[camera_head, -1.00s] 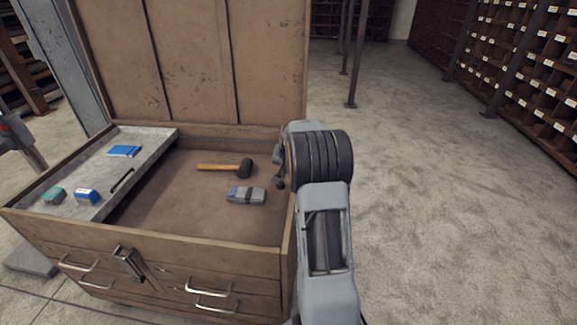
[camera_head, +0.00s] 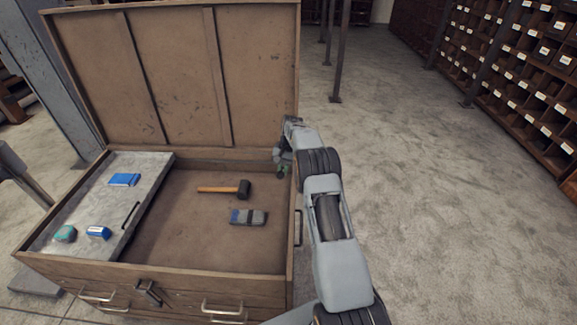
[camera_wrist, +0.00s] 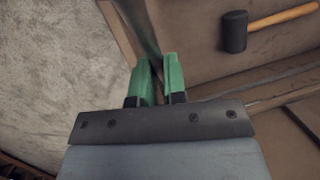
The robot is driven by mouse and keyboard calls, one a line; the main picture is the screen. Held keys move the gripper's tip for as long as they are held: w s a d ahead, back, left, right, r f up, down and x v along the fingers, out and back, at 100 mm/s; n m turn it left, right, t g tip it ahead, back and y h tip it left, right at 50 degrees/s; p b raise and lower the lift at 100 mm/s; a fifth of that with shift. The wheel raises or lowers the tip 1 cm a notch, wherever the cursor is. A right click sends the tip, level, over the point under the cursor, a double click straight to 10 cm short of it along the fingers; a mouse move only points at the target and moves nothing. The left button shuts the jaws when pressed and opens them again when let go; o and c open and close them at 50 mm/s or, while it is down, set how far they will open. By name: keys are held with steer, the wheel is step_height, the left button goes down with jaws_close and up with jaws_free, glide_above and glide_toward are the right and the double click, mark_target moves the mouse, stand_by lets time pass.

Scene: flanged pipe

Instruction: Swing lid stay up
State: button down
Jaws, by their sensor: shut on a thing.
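The lid stay (camera_wrist: 139,27) is a grey metal strip by the chest's side wall in the wrist view. Its lower part runs in between the green fingers of my gripper (camera_wrist: 159,83), which are shut on it. In the head view my gripper (camera_head: 283,170) is at the back right corner of the chest, near the foot of the lid; the stay cannot be made out there. The lid (camera_head: 180,85) is a brown panelled board standing open at the back of the wooden chest (camera_head: 165,285).
A mallet (camera_head: 218,189) and a grey block (camera_head: 248,217) lie on the chest floor. A grey tray (camera_head: 85,222) on the left holds small blue and green items. Bare floor (camera_head: 430,220) lies to the right, before the pigeonhole shelves (camera_head: 535,70).

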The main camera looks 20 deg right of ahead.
steer(key=shift+w+d+r, duration=0.2)
steer(key=shift+w+r, duration=0.1)
steer(key=c, duration=1.4)
jaws_free()
steer(key=shift+c, duration=0.2)
steer(key=shift+a, duration=0.1)
steer(key=v, duration=0.7)
steer(key=shift+w+r+p, duration=0.15)
steer(key=shift+p, duration=0.25)
